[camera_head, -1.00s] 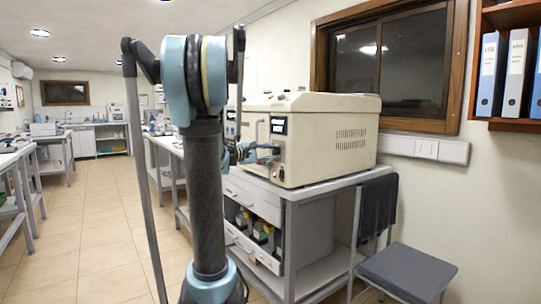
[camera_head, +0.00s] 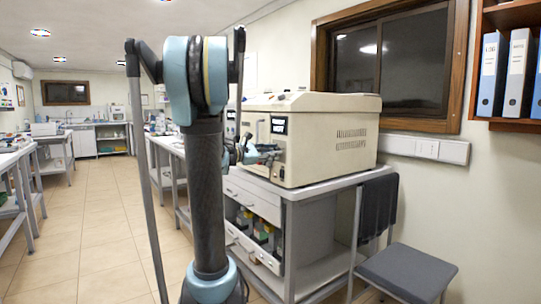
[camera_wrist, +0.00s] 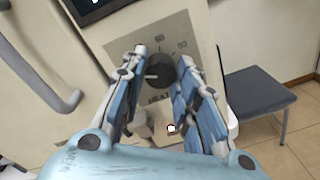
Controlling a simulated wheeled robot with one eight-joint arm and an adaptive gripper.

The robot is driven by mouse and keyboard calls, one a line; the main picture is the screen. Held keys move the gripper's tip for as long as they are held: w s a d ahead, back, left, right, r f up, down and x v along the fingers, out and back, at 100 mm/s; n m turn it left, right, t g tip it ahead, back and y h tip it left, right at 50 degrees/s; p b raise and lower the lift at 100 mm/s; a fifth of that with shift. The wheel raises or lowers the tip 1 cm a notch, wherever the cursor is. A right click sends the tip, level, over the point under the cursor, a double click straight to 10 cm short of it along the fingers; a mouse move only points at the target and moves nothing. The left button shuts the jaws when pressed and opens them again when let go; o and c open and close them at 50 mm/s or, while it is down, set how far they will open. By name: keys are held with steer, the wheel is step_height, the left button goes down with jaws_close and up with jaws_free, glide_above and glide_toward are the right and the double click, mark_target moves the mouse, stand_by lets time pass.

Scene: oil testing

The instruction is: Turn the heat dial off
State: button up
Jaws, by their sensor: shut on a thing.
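The heat dial (camera_wrist: 160,72) is a dark round knob on a grey panel of the cream machine (camera_wrist: 62,62). In the wrist view, a white pointer mark on it points left. Small labels surround it, with "HEAT" printed below. My gripper (camera_wrist: 164,60) has one blue finger on each side of the dial and is shut on it. In the head view, my gripper (camera_head: 262,150) is at the machine's (camera_head: 335,140) front face, partly behind my own arm, and the dial is too small to make out.
A door handle (camera_wrist: 72,100) stands out left of the dial. The machine sits on a grey cabinet bench (camera_head: 310,193). A dark-seated chair (camera_head: 408,270) stands at its right. Open tiled floor (camera_head: 105,215) lies to the left.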

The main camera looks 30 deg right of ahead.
stand_by(0.4)
steer(key=o, duration=1.1)
steer(key=shift+w, duration=0.1)
steer(key=shift+s+a+r, duration=0.1)
steer(key=shift+s+a, duration=0.05)
steer(key=shift+a, duration=2.85)
steer(key=shift+s+a+r, duration=0.1)
steer(key=shift+a, duration=2.9)
